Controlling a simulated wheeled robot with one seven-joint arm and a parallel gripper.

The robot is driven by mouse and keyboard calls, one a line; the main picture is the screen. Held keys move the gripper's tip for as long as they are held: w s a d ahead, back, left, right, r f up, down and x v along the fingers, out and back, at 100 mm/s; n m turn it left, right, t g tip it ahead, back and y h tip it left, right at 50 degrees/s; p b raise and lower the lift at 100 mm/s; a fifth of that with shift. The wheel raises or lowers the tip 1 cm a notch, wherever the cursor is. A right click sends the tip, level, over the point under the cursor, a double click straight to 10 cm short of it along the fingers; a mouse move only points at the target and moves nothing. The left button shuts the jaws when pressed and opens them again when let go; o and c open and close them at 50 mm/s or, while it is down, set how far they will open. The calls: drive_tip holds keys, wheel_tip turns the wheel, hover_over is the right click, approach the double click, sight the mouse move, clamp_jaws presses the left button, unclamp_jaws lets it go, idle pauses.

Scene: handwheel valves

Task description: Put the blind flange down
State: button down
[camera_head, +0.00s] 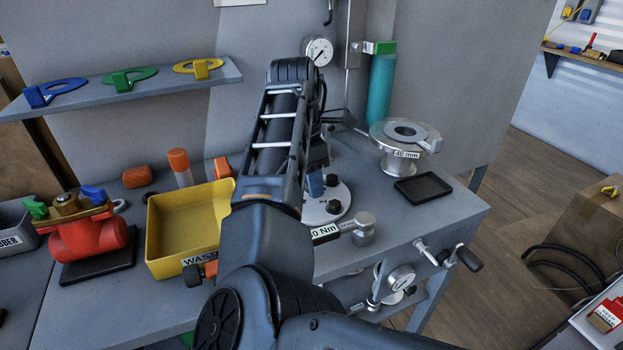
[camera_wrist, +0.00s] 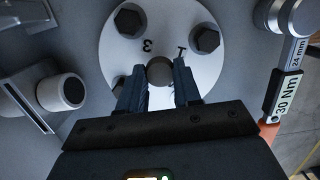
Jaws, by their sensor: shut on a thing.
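The blind flange (camera_wrist: 150,45) is a pale round disc with dark hex bolt heads and stamped numbers. A round grey knob (camera_wrist: 160,70) stands at its middle. My gripper (camera_wrist: 159,84) is shut on this knob, one finger on each side. In the head view the flange (camera_head: 323,213) shows just right of my arm, low over the bench, its left part hidden by the arm. Whether its underside touches anything cannot be told.
A torque wrench marked 30 Nm (camera_head: 326,232) lies close in front of the flange. A yellow bin (camera_head: 165,245) stands left. A flanged stub marked 40 mm (camera_head: 392,160) and an empty black tray (camera_head: 423,188) are right. A gauge (camera_head: 319,51) is behind.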

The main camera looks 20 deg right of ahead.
drive_tip(key=c, duration=0.8)
unclamp_jaws()
drive_tip(key=shift+f, duration=0.1)
drive_tip(key=r, duration=0.4)
drive_tip(key=a+r+p, duration=0.1)
drive_tip(key=r, duration=0.7)
drive_tip(key=shift+a+r, duration=0.1)
drive_tip(key=shift+a, duration=0.3)
